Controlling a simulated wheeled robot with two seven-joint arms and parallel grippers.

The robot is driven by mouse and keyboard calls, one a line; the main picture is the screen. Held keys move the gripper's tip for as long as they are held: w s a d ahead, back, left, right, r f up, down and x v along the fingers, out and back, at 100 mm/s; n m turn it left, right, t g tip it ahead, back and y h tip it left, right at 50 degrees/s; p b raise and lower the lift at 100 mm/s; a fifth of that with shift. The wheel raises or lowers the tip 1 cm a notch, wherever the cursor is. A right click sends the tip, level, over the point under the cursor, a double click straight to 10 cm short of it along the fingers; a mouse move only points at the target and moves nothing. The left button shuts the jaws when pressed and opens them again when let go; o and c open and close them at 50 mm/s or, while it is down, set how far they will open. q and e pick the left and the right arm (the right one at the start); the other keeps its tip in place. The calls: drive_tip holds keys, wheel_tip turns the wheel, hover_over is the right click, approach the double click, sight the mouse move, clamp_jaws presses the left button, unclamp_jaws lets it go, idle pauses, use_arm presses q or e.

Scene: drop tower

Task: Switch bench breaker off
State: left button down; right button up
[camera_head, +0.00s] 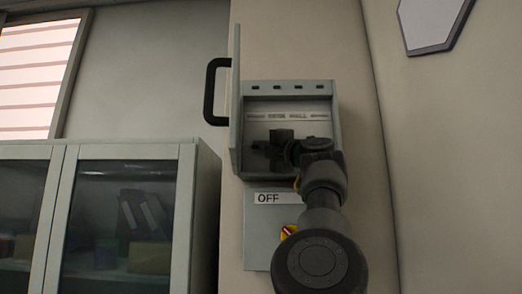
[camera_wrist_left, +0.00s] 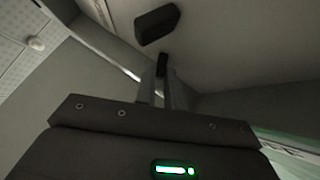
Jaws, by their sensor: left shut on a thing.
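The grey breaker box (camera_head: 337,130) is mounted on the wall, and its door (camera_head: 236,100) stands open to the left. My left gripper (camera_head: 268,148) reaches into the lower part of the box. In the left wrist view its narrow fingers (camera_wrist_left: 161,86) are shut on a small dark lever (camera_wrist_left: 162,63). A larger black block (camera_wrist_left: 157,24) shows just beyond. My gripper and wrist hide much of the box's lower inside, so the lever's setting cannot be told. My right gripper is not in view.
A black handle (camera_head: 212,91) sticks out from the door. Below the box, a plate (camera_head: 259,225) carries an OFF label (camera_head: 275,198) and a yellow and red switch (camera_head: 288,232), partly behind my arm. A glass-fronted cabinet (camera_head: 187,190) stands at the left.

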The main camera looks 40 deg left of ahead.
use_arm(q)
drive_tip(key=shift+r, duration=0.1)
idle(0.3)
drive_tip(key=c, duration=1.9)
unclamp_jaws()
drive_tip(key=shift+o, duration=0.7)
drive_tip(key=shift+w, duration=0.1)
